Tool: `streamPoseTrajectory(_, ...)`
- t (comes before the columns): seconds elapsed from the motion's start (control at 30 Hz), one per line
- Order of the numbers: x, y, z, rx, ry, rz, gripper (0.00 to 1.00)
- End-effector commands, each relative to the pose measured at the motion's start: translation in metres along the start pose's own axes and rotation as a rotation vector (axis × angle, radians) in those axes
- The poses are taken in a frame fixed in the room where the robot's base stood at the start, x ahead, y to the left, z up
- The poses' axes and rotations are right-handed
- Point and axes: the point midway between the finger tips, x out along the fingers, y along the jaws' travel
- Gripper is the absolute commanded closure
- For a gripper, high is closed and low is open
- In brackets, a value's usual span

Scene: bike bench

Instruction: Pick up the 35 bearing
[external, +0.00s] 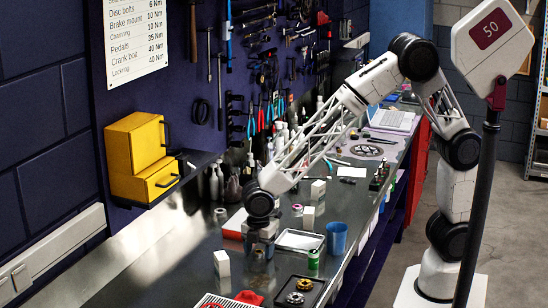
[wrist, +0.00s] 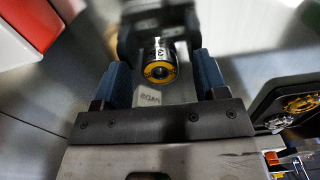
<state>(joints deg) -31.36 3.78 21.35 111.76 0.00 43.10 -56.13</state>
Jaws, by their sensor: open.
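My gripper (wrist: 163,78) is open, its two blue pads standing apart on either side of a small round part. That part, likely the 35 bearing (wrist: 160,71), is a metal cylinder with a yellow ring and dark centre facing the camera; only a "3"-like mark can be made out on its side. It lies between the pads, with no clear contact. A small pale label (wrist: 150,99) shows just below it. In the external view my gripper (external: 259,250) is low over the bench, and the part is not distinguishable there.
A black tray with gold-coloured rings (external: 299,291) lies at the front right; it also shows in the wrist view.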

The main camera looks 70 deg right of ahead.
Motion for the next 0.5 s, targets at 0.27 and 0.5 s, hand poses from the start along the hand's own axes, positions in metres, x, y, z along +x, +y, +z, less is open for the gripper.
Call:
streamPoseTrajectory(0.27, -0.0001, 0.0, 0.0, 0.0, 0.0, 0.0, 0.69)
streamPoseTrajectory(0.5, -0.0002, 0.0001, 0.0, 0.0, 0.0, 0.0, 0.88)
